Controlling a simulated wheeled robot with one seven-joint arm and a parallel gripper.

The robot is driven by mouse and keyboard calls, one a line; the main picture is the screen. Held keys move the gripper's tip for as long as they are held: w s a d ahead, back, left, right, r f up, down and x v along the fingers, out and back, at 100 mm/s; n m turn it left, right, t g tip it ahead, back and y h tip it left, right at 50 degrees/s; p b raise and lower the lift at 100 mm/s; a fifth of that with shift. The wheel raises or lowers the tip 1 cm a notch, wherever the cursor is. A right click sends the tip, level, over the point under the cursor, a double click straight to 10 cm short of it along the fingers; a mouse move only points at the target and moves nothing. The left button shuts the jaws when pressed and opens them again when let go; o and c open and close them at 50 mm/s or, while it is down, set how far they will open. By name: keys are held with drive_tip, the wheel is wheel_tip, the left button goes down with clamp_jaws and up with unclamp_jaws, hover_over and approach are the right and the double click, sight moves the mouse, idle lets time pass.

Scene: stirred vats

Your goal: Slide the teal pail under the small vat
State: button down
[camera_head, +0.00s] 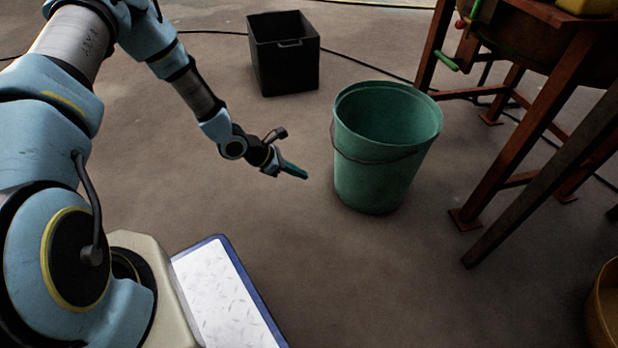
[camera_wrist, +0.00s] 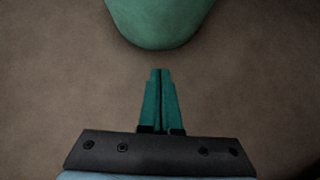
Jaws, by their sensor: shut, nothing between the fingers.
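The teal pail (camera_head: 375,165) stands upright on the floor in the middle of the head view, with its wire handle hanging down its side. Its lower part (camera_wrist: 160,22) shows at the top of the wrist view. My gripper (camera_head: 304,175) is shut and empty, just left of the pail, with a gap between them; its teal fingers (camera_wrist: 160,85) are together and point at the pail. A vat (camera_head: 535,40) on a rust-red wooden frame shows at the upper right, cut off by the picture edge. I cannot tell whether it is the small vat.
A black open box (camera_head: 284,70) stands behind, left of the pail. The frame's legs (camera_head: 480,200) and a dark slanted post (camera_head: 540,185) are right of the pail. A yellow-brown container (camera_head: 606,305) is at the lower right. A cable crosses the floor behind. Floor in front of the pail is clear.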

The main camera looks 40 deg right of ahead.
sight(340, 183)
drive_tip(key=b+x, duration=0.4)
drive_tip(key=x, duration=0.5)
drive_tip(key=shift+a+f, duration=0.1)
drive_tip(key=shift+a, duration=0.05)
drive_tip(key=shift+s+d+r+b, duration=0.15)
drive_tip(key=shift+d+b, duration=0.2)
drive_tip(key=shift+d, duration=0.25)
drive_tip(key=shift+s+d+r+b, duration=0.1)
drive_tip(key=shift+s+d+b, duration=0.1)
drive_tip(key=shift+d+b, duration=0.25)
drive_tip(key=shift+s+d+r, duration=0.15)
drive_tip(key=shift+s+d, duration=0.1)
drive_tip(key=shift+d, duration=0.45)
drive_tip(key=shift+d, duration=0.1)
